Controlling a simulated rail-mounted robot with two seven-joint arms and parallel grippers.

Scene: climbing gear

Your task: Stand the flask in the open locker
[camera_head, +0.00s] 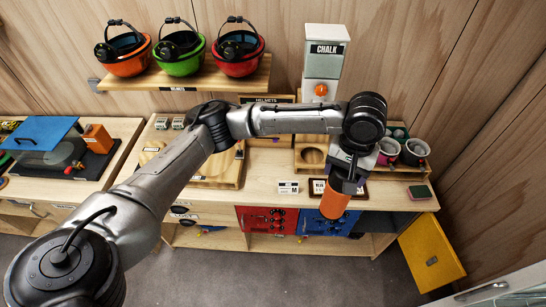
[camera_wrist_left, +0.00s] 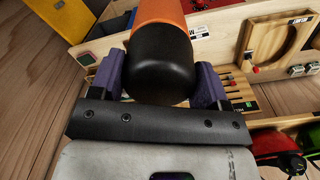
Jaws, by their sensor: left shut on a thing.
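The flask (camera_head: 335,203) is an orange cylinder, seen in the head view just in front of the counter's front edge, hanging below my left gripper (camera_head: 345,180). In the left wrist view the flask (camera_wrist_left: 161,62) shows a rounded black end between the two purple fingers, and my left gripper (camera_wrist_left: 158,80) is shut on it. The open locker (camera_head: 378,238) is under the counter at its right end, with its yellow door (camera_head: 432,254) swung out to the right. Its inside is only partly visible from above. My right gripper is not in view.
The wooden counter (camera_head: 405,203) carries a chalk dispenser (camera_head: 322,65), several cups (camera_head: 414,151) and small signs. Helmets (camera_head: 238,52) sit on a wall shelf. The floor in front is clear.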

